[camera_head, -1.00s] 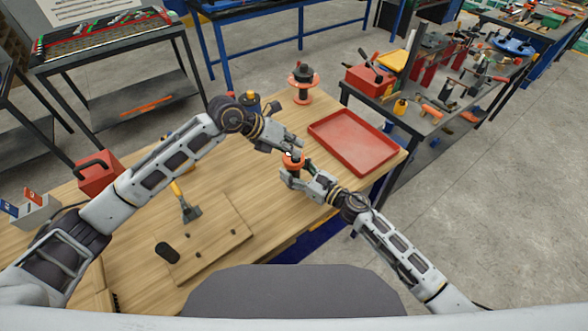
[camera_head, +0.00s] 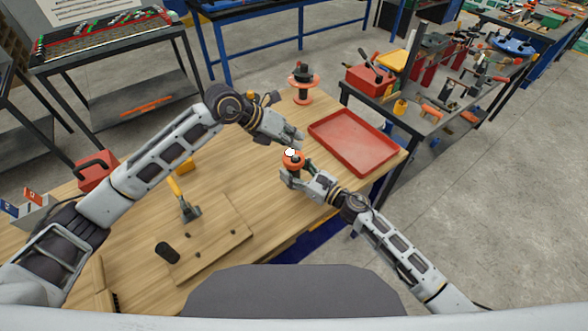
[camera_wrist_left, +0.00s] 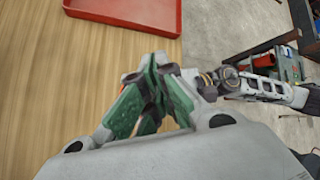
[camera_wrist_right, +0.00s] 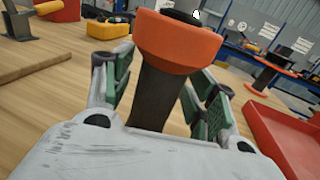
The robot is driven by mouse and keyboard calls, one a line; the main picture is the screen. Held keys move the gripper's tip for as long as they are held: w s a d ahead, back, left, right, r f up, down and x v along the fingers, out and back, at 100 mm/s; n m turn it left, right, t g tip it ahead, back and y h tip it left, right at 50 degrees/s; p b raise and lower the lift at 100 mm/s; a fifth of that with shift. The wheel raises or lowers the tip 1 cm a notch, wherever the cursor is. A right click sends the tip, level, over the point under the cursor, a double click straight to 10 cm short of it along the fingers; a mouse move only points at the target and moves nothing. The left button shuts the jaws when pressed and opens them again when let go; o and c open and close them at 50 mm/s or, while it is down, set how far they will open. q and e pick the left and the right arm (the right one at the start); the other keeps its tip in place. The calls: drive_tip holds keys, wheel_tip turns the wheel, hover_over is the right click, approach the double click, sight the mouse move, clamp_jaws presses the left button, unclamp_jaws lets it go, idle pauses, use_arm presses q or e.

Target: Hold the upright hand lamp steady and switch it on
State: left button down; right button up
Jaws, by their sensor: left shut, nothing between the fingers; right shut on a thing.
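The hand lamp (camera_head: 293,162) stands upright near the red tray, with an orange head and a dark body. A small bright white spot shows on its top. In the right wrist view the lamp's dark body (camera_wrist_right: 158,97) is between the green-padded fingers. My right gripper (camera_head: 291,178) is shut on it below the orange head. My left gripper (camera_head: 299,139) is shut and empty, just above and behind the lamp in the head view. In the left wrist view its fingers (camera_wrist_left: 160,62) meet, and a sliver of orange shows behind them. They hide most of the lamp there.
The red tray (camera_head: 355,141) lies right of the lamp. An orange spool-like stand (camera_head: 301,84) is at the table's back. A wooden board (camera_head: 215,240) with a clamp (camera_head: 187,208) and a red box (camera_head: 97,171) are on the left. The table between board and lamp is clear.

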use_arm(q)
drive_tip(key=shift+r, duration=1.85)
use_arm(e)
drive_tip(key=o, duration=1.3)
drive_tip(key=shift+v, duration=5.95)
use_arm(q)
drive_tip(key=shift+s, duration=0.1)
use_arm(e)
drive_tip(key=shift+d, duration=0.15)
